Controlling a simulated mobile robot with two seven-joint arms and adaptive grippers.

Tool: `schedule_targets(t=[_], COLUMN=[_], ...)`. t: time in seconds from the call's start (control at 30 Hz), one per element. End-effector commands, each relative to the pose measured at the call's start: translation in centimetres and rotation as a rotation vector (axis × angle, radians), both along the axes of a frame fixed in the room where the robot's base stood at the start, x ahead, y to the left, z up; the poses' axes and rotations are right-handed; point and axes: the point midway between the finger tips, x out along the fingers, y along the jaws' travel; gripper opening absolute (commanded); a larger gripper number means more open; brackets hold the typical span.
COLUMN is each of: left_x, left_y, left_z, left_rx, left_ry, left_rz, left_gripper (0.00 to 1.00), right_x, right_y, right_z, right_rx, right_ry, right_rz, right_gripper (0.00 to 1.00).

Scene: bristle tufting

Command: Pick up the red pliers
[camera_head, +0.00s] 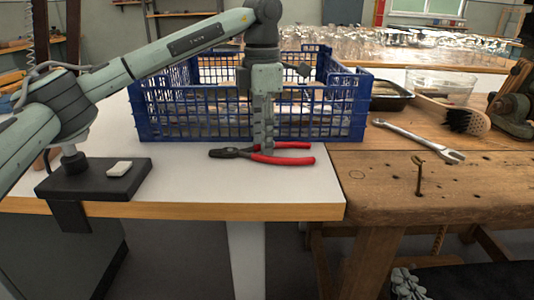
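The red pliers (290,158) lie on the white tabletop near its front edge, in front of the blue crate. Their dark jaws point left and their red handles point right. My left gripper (266,148) points down at the pliers, with its fingertips at the inner end of the handles. The fingers overlap in this view, so I cannot tell whether they are apart or touch the pliers. My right gripper (408,284) is low at the bottom right, below the wooden bench, away from the pliers. Its finger opening is unclear.
The blue crate (155,112) stands right behind the pliers. A black block stand (90,180) with a small white piece is at the left. A wrench (415,140), a brush (465,120) and an upright bent metal piece (419,178) are on the wooden bench (380,195) at the right.

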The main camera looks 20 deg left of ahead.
Motion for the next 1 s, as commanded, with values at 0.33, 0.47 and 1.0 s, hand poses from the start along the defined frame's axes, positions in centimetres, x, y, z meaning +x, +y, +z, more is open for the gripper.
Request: schedule_targets(t=[0.33,0.47,1.0], left_x=[0.0,0.0,0.0], left_y=[0.0,0.0,0.0], left_z=[0.0,0.0,1.0], left_rx=[0.0,0.0,-0.002], left_ry=[0.0,0.0,-0.001], left_rz=[0.001,0.001,0.0], left_gripper=[0.07,0.0,0.0], right_x=[0.0,0.0,-0.1], right_y=[0.0,0.0,-0.1], right_z=[0.0,0.0,-0.2], right_rx=[0.0,0.0,-0.006], right_ry=[0.001,0.001,0.016], right_rz=[0.0,0.0,-0.002], right_gripper=[0.0,0.0,0.0])
